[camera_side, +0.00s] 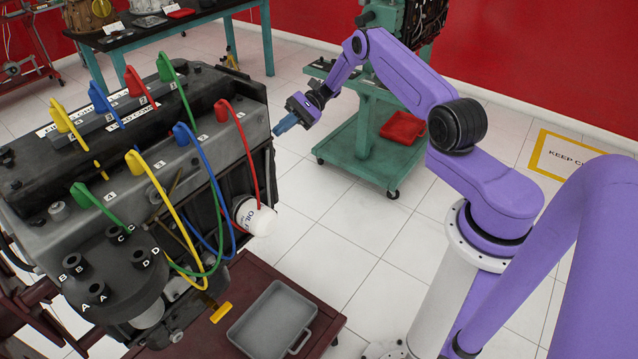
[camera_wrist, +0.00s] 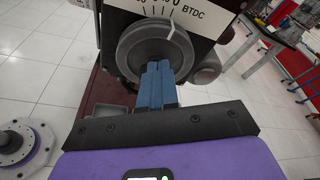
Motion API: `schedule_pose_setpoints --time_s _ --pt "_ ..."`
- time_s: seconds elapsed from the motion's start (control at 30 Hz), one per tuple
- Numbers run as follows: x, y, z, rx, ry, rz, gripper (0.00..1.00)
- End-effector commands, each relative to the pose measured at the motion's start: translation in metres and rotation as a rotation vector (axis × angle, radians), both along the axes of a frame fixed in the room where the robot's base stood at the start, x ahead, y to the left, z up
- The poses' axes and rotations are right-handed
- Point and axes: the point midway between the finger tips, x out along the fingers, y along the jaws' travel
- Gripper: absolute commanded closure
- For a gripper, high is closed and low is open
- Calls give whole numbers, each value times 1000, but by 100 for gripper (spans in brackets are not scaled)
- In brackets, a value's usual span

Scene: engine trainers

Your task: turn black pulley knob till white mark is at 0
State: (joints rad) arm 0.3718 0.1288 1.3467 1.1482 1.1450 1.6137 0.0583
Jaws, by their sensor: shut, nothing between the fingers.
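The black pulley knob (camera_wrist: 133,57) shows as a dark grey round wheel in the wrist view, in front of a white scale plate (camera_wrist: 199,15). A pale white mark (camera_wrist: 172,30) is on the wheel's upper right rim. The scale has tick lines and partly cut-off numbers, with a 0 beside "BTDC". I cannot read exactly which tick the mark meets. My gripper (camera_wrist: 157,68) has its blue fingers shut and empty, over the wheel's lower middle; contact cannot be told. In the side view my gripper (camera_side: 278,129) is at the engine's right end, and the knob is hidden.
The engine (camera_side: 120,150) carries coloured plug leads and a white oil filter (camera_side: 255,216). Below is a dark red stand (camera_side: 255,268) with a grey tray (camera_side: 272,322). A green trolley (camera_side: 370,150) stands behind my arm. Tiled floor is clear to the right.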

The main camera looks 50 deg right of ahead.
Motion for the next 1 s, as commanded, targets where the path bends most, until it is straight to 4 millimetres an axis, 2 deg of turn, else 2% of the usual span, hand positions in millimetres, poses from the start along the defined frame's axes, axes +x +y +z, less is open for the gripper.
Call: schedule_pose_setpoints --time_s 0.2,0.4,0.77,1.0 --pt "0 -23 0 0 0 -1 100" --pt "0 -37 0 0 0 0 100" --pt "-1 -38 0 1 -6 1 100" --pt "-9 -42 -10 9 -164 6 100"
